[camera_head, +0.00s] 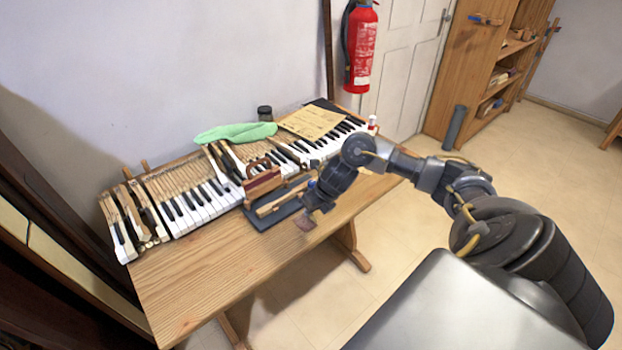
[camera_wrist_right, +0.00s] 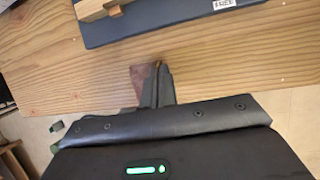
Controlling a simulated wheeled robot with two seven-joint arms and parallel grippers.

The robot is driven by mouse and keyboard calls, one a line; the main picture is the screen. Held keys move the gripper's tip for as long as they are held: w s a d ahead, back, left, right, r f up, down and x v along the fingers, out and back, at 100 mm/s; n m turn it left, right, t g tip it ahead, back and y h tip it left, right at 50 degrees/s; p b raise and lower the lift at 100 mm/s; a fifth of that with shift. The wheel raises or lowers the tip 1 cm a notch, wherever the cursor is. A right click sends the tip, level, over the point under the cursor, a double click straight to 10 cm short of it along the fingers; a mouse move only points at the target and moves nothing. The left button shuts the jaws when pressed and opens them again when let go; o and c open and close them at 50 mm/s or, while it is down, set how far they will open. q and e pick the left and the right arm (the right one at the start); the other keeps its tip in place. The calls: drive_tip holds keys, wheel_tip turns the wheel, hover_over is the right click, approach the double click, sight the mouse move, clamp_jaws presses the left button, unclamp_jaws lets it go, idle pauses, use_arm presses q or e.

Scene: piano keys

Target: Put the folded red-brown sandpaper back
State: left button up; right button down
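The folded red-brown sandpaper (camera_head: 305,223) is at the tip of my right gripper (camera_head: 311,210), above the table's front edge. In the right wrist view the sandpaper (camera_wrist_right: 141,80) sticks out to the left of the closed fingers (camera_wrist_right: 158,82), which partly hide it. The gripper is shut on it. A dark blue-grey tray (camera_head: 262,221) lies on the wooden table, left of the gripper, with wooden pieces on it. The tray also shows at the top of the wrist view (camera_wrist_right: 160,22), with a white label. My left gripper is not in view.
The piano keyboard (camera_head: 195,212) runs along the wooden table (camera_head: 185,285). A green cloth (camera_head: 235,132), a paper sheet (camera_head: 312,121) and a dark jar (camera_head: 265,113) are behind. The table's front left is clear.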

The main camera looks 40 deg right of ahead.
sight(311, 215)
drive_tip(key=shift+w+d+f+p, duration=0.1)
drive_tip(key=shift+f+p, duration=0.1)
drive_tip(key=shift+f, duration=0.7)
drive_tip(key=shift+w+d+f+p, duration=0.1)
drive_tip(key=shift+f+p, duration=0.05)
drive_tip(key=shift+f, duration=0.75)
drive_tip(key=shift+f, duration=0.2)
drive_tip(key=c, duration=1.7)
unclamp_jaws()
drive_tip(key=shift+r, duration=0.2)
drive_tip(key=shift+r, duration=0.2)
drive_tip(key=v, duration=1.1)
drive_tip(key=shift+s+r+b, duration=0.2)
drive_tip(key=shift+r+b, duration=0.05)
drive_tip(key=shift+b, duration=0.1)
